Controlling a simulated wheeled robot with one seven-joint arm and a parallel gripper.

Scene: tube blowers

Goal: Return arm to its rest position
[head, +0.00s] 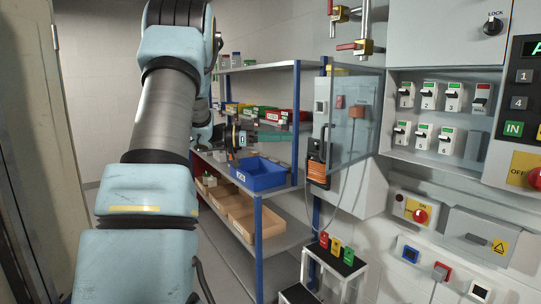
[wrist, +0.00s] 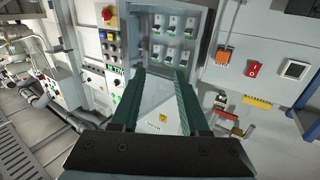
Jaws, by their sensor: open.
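My arm rises on the left of the head view, folded over so that its far end reaches toward the shelves. My gripper (head: 284,137) shows there as dark green fingers pointing right, in front of the shelving. In the wrist view my gripper (wrist: 160,78) has its two green fingers apart with nothing between them. Beyond the fingers are a breaker panel (wrist: 171,42) and a grey cover with a yellow warning label (wrist: 162,118). I see no contact between the fingers and these.
A blue-post shelf (head: 258,220) holds a blue bin (head: 258,178) and cardboard boxes (head: 255,222). A glass door (head: 352,122) stands open right of the gripper. Breakers (head: 428,97) line the right wall. A small step stand (head: 334,262) stands on the floor.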

